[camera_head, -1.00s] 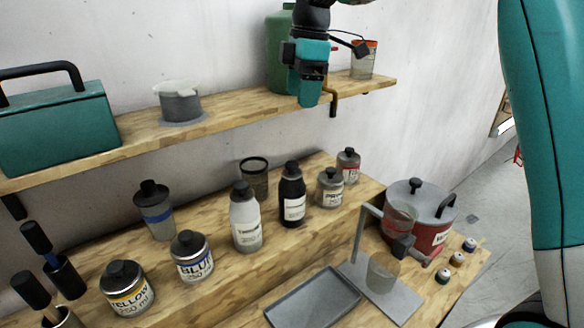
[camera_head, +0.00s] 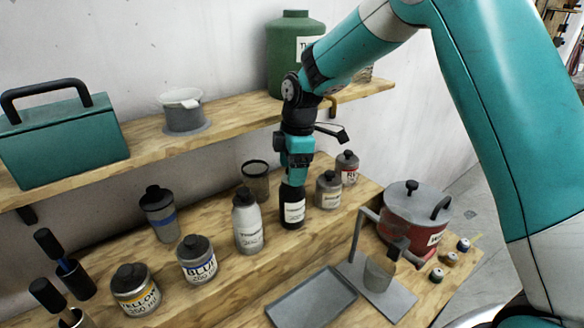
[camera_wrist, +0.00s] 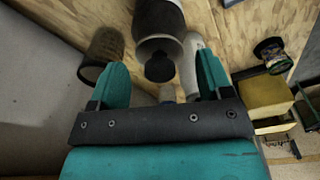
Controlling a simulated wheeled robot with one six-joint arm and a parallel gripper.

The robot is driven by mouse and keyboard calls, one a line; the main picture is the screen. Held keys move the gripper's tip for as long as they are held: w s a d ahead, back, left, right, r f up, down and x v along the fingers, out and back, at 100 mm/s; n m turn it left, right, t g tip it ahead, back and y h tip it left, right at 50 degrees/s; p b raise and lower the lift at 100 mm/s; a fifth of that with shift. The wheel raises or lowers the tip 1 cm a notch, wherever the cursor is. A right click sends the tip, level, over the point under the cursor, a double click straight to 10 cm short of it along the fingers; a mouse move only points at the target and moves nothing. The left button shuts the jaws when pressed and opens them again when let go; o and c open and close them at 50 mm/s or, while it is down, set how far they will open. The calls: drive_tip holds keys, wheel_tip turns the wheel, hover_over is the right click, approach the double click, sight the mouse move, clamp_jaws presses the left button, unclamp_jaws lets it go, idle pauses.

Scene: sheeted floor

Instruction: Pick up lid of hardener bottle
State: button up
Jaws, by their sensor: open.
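A black bottle with a white label (camera_head: 293,211) stands on the wooden bench; its label is too small to read, but it appears to be the hardener bottle. Its top is hidden behind my gripper in the head view. My gripper (camera_head: 294,178) points down right over it. In the wrist view, the two teal fingers of my gripper (camera_wrist: 161,64) are spread apart, with a black lid (camera_wrist: 159,68) on a bottle showing between them. Nothing is held. I cannot tell how far the fingertips are above the lid.
A white bottle (camera_head: 247,228) stands close left, a dark cup (camera_head: 256,184) behind, and a grey bottle (camera_head: 328,192) close right. Paint jars, a grey tray (camera_head: 312,298) and a red pot (camera_head: 412,215) stand around. The shelf (camera_head: 230,118) with a green container (camera_head: 290,55) lies behind.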

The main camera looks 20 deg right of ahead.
drive_tip(key=shift+f, duration=0.35)
drive_tip(key=c, duration=0.9)
drive_tip(key=shift+r, duration=0.1)
